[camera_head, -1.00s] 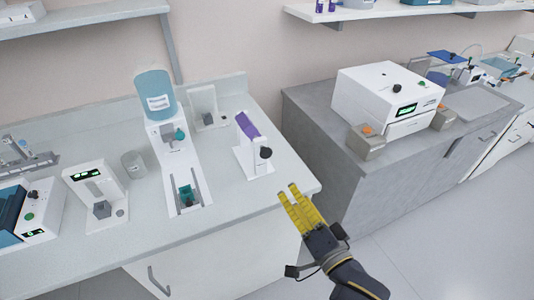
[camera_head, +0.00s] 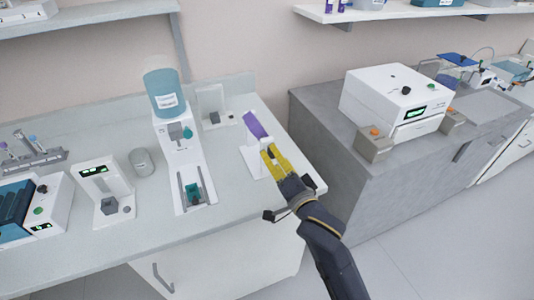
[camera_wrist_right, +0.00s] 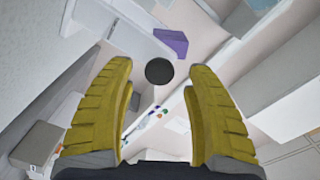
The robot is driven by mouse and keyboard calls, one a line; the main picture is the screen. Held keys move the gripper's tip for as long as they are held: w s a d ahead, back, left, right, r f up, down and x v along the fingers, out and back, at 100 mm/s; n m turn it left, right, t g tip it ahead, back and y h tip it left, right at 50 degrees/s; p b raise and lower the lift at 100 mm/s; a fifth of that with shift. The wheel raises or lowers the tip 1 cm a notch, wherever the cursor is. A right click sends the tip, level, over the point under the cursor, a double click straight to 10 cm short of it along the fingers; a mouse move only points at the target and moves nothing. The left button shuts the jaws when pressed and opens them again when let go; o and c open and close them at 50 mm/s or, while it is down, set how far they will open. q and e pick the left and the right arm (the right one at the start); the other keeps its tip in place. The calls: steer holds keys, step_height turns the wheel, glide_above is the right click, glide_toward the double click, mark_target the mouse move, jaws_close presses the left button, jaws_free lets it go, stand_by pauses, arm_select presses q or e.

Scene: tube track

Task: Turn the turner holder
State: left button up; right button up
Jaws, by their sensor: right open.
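The turner holder is a white upright stand (camera_head: 255,161) with a purple piece (camera_head: 256,126) on top and a dark round knob on its side, near the right end of the bench. The purple piece (camera_wrist_right: 172,42) and the black knob (camera_wrist_right: 159,71) show in the right wrist view. My right gripper (camera_head: 270,154) is at the knob side of the stand, its yellow fingers open. In the wrist view the knob appears between the fingertips; I cannot tell whether they touch it. In the head view the fingers partly cover the knob. My left gripper is not in view.
A white dispenser with a blue bottle (camera_head: 166,92) stands left of the holder. A small white stand (camera_head: 215,104) is behind, and a glass beaker (camera_head: 141,161) and devices are further left. A grey counter with a white machine (camera_head: 394,98) is on the right.

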steer(key=shift+x, duration=1.3)
steer(key=shift+c, duration=0.5)
jaws_close()
